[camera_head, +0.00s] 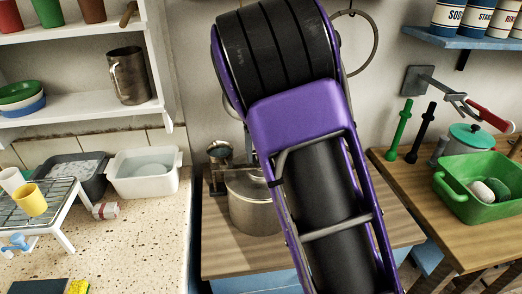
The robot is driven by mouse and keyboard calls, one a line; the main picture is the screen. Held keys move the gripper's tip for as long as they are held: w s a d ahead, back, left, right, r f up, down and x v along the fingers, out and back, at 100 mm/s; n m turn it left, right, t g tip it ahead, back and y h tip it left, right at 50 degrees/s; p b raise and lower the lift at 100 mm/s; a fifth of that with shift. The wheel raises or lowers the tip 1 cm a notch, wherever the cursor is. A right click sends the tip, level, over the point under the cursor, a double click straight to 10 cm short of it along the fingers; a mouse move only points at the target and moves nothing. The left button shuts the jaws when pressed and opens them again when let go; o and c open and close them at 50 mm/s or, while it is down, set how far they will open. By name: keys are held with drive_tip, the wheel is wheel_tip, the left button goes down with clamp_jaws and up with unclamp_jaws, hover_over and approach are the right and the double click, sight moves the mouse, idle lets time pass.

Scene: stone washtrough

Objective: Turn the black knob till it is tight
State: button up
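I cannot make out a black knob for certain in the head view. A black rod-like piece (423,132) with a thicker end leans beside a similar green one (400,130) at the wooden worktop on the right; I cannot tell if either turns. A grey wall bracket (419,81) above them carries a metal jointed piece with a red handle (491,119). My own purple and black arm fills the middle of the view and hides much behind it. My gripper is not in view.
A steel pot (252,203) stands behind my arm on a wooden top. A green basin (481,198) and a teal-lidded pot (468,141) stand right. A speckled counter (136,232) holds a white tub (146,173), a wire rack (52,208) and a yellow cup (30,199).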

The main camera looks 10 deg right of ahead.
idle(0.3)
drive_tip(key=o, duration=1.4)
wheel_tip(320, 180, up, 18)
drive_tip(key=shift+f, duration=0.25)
